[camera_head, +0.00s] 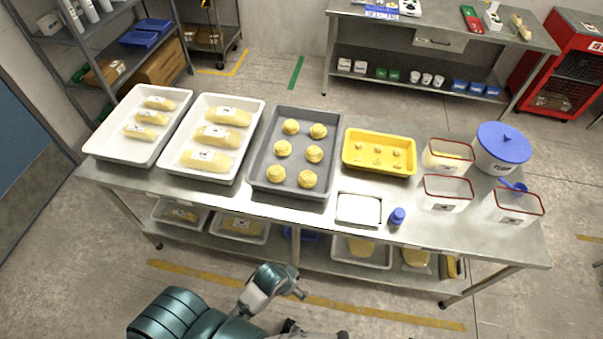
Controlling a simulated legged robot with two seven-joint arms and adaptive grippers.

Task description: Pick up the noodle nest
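Several round, pale-yellow nests sit in two columns in a grey tray (254,176) on the steel table. I take these for the noodle nests; one noodle nest (307,179) is at the tray's near right, another noodle nest (291,127) at its far left. All rest apart from one another. My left arm comes in at the bottom, in front of the table and well short of the tray. Its fingers cannot be made out clearly, and no nest shows in its grasp. My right gripper is not in view.
Two white trays (216,104) with yellow packs stand left of the grey tray. Bare tabletop runs along the front edge.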

